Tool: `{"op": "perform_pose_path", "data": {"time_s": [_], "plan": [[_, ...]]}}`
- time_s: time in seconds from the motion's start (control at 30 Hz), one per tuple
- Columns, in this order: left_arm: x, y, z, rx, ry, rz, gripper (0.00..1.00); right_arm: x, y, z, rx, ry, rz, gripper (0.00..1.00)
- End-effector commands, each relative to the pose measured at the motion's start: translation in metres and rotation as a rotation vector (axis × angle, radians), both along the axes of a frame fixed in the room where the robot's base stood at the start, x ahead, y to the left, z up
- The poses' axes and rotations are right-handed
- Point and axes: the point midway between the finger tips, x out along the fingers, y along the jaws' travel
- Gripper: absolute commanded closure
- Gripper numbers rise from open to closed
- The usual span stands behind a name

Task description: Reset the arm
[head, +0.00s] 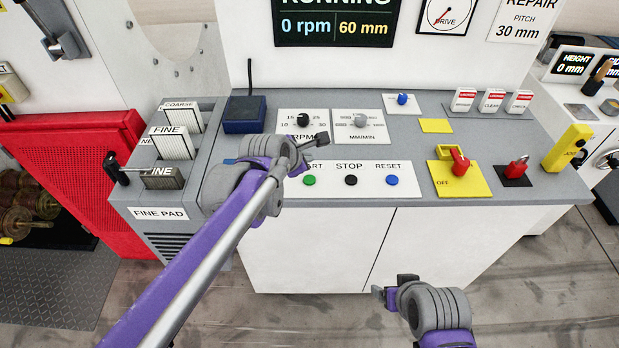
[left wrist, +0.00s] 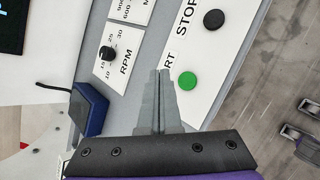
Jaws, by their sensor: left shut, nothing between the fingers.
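My left gripper (head: 322,139) is over the control desk, by the left end of the START/STOP/RESET panel. Its fingers are together and empty. In the left wrist view the shut fingertips (left wrist: 160,75) are beside the green start button (left wrist: 187,81), with the button clear of them. The green button (head: 309,180), the black stop button (head: 351,180) and the blue reset button (head: 392,180) stand in a row on the white panel. My right gripper (head: 392,291) is in front of the desk, over the floor, with its fingers apart and empty.
Behind the panel are the RPM knob (head: 303,120) and the MM/MIN knob (head: 361,121). A blue box (head: 245,114) stands to their left. A red switch on a yellow plate (head: 460,160) is to the right. The floor (head: 530,290) at the lower right is clear.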

Motion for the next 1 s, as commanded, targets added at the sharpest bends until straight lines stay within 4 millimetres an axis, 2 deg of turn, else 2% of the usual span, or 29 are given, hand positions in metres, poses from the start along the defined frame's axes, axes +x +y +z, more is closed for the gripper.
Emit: {"op": "perform_pose_path", "data": {"time_s": [0.33,0.47,0.57,0.67,0.8,1.0], "plan": [[0.000,0.001,0.000,0.003,-0.001,-0.002,1.00,0.000,0.000,0.000,0.000,0.000,0.000,0.21],[-0.013,0.012,-0.002,0.076,-0.017,-0.058,1.00,0.000,0.000,0.000,0.000,0.000,0.000,0.21],[-0.039,0.034,-0.007,0.221,-0.044,-0.178,1.00,0.000,0.000,0.000,0.000,0.000,0.000,0.21],[-0.075,0.062,-0.016,0.425,-0.075,-0.358,1.00,0.000,0.000,0.000,0.000,0.000,0.000,0.21],[-0.131,0.098,-0.036,0.711,-0.103,-0.646,1.00,0.000,0.000,0.000,0.000,0.000,0.000,0.21],[-0.210,0.140,-0.073,1.058,-0.120,-1.084,1.00,0.000,0.000,0.000,0.000,0.000,0.000,0.21]]}}
